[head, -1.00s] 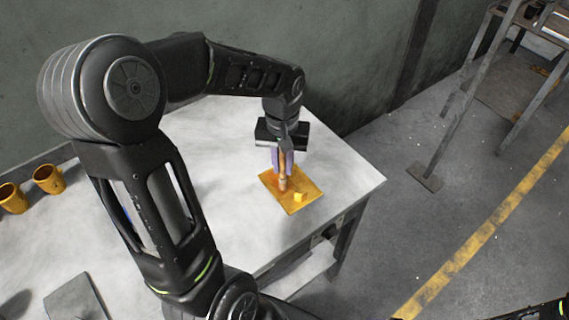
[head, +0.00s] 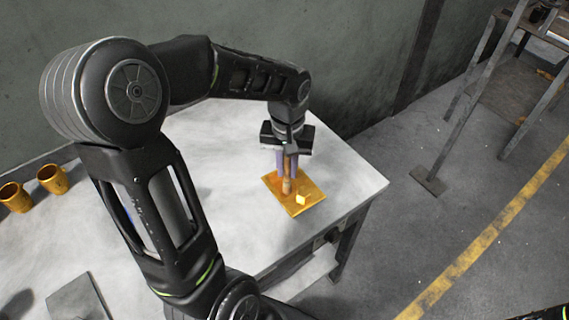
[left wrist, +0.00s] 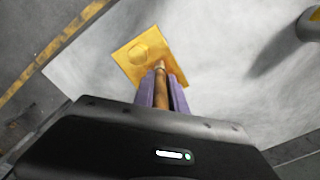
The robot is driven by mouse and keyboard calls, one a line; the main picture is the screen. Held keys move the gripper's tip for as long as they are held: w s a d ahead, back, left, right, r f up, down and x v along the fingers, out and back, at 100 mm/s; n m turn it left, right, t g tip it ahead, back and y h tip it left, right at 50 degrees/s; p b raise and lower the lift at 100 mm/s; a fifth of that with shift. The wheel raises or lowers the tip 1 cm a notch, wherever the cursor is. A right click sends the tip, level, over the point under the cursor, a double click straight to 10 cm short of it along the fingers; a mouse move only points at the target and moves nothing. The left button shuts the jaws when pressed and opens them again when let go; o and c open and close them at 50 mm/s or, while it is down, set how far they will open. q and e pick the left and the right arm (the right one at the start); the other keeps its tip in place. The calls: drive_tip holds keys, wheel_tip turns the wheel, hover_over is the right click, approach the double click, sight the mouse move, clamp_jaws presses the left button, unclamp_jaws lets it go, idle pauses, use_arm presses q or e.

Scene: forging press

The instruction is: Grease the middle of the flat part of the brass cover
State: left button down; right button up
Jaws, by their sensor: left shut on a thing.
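The brass cover (head: 310,203) is a flat yellow plate with a small raised knob, lying on the pale table near its right end. It also shows in the left wrist view (left wrist: 129,58), with the round knob on its left part. My left gripper (head: 287,165) points down over the cover, its purple fingers shut on a wooden-handled brush (left wrist: 160,85). The brush tip is over the flat part beside the knob; I cannot tell whether it touches. My right gripper is not in view; only a bit of dark arm shows at the bottom right edge.
The pale table (head: 230,130) is mostly clear around the cover. Two brass cups (head: 52,179) stand at the far left. A grey flat plate (head: 78,299) lies at the lower left. A metal stand (head: 470,100) is on the floor at right.

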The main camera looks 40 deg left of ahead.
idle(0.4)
use_arm(q)
drive_tip(key=shift+w+a, duration=0.1)
drive_tip(key=shift+a, duration=0.3)
drive_tip(key=shift+r+p, duration=1.2)
drive_tip(key=shift+r, duration=0.3)
drive_tip(key=shift+f, duration=0.1)
drive_tip(key=w+a+b, duration=0.2)
drive_tip(key=w+b, duration=0.2)
drive_tip(key=w, duration=0.1)
drive_tip(key=shift+w+a+r, duration=0.15)
drive_tip(key=shift+a+r, duration=0.15)
drive_tip(key=shift+a, duration=0.1)
